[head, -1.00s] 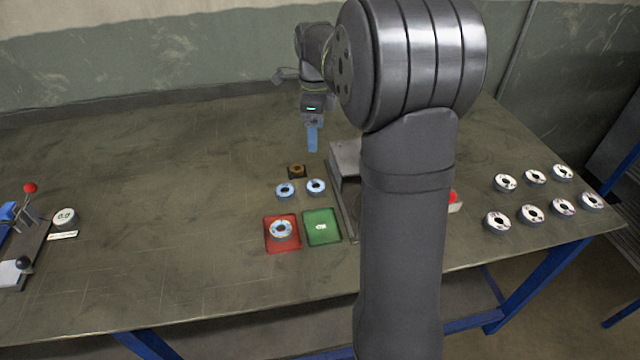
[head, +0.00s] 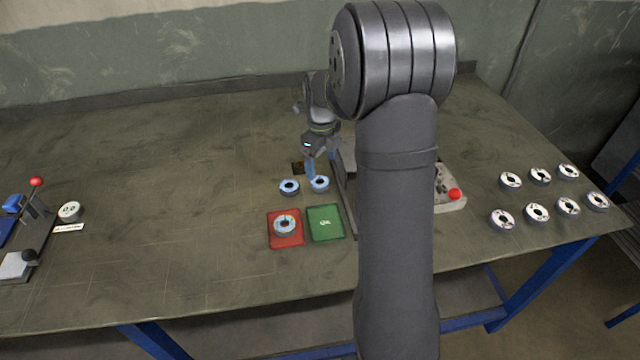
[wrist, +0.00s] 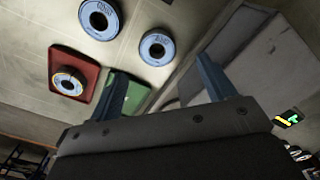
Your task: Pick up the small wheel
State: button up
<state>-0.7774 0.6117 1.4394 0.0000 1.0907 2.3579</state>
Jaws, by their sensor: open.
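Two blue-and-white ring-shaped wheels lie side by side on the table: the left one (head: 289,187) and the right one (head: 319,184). In the wrist view they also show, one at the top (wrist: 100,18) and one (wrist: 157,47) nearer the middle. A third wheel (head: 284,225) lies on the red tray. I cannot tell for certain which is the small wheel. My gripper (head: 311,172) is open, its blue fingers pointing down just behind and above the right wheel. In the wrist view nothing is between the fingers (wrist: 163,83).
The red tray (head: 298,240) and the empty green tray (head: 325,236) lie in front. Several wheels (head: 537,212) lie far right; a lever fixture (head: 35,215) is left.

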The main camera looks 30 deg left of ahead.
aim_at(321, 178)
jog(key=shift+s+f, duration=0.15)
jog(key=shift+f, duration=2.95)
jog(key=shift+c, duration=0.5)
jog(key=c, duration=1)
